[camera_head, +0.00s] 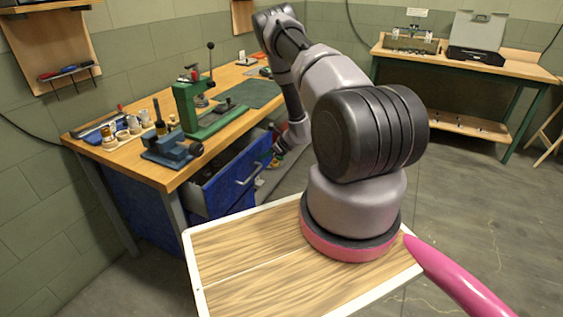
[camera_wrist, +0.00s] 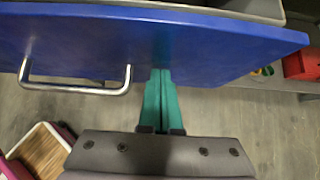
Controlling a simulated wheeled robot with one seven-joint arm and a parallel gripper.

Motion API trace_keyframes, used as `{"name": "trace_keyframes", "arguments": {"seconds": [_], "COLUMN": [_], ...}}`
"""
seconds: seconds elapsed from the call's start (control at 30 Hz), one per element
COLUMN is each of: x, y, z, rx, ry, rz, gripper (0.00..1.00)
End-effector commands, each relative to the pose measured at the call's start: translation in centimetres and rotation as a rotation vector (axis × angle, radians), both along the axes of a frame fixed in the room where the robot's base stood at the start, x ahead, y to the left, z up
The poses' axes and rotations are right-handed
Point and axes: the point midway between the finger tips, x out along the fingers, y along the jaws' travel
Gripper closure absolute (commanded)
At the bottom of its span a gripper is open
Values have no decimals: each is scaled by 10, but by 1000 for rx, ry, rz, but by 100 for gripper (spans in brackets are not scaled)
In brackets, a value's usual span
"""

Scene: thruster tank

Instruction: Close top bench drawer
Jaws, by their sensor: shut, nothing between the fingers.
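The top bench drawer (camera_head: 238,172) has a blue front with a silver bar handle. It is pulled out from under the wooden workbench (camera_head: 160,178), and its grey side wall shows. In the wrist view the blue drawer front (camera_wrist: 210,48) spans the picture, with the handle (camera_wrist: 75,88) left of my gripper. My gripper (camera_wrist: 160,72) is shut and empty. Its green fingers point at the drawer front, to the right of the handle, with the tips at or very near the blue face. I cannot tell whether they touch. In the head view the fingertips are hard to make out.
A blue vise (camera_head: 172,149) and a green press (camera_head: 195,105) stand on the workbench above the drawer. A red box (camera_wrist: 302,64) sits on a low shelf right of the drawer. Another bench (camera_head: 455,62) stands at the back right. Open floor (camera_head: 470,220) lies to the right.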

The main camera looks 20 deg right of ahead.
Motion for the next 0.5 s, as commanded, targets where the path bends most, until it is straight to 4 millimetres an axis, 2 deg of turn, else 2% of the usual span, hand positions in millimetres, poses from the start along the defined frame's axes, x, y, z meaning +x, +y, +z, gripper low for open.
{"name": "trace_keyframes", "arguments": {"seconds": [0.03,0.2,0.5], "x": [13,46,86], "y": [11,37,68], "z": [1,0,0], "rx": [1,0,1], "ry": [-4,-2,-2], "rz": [5,4,2], "gripper": [100,100,100]}}
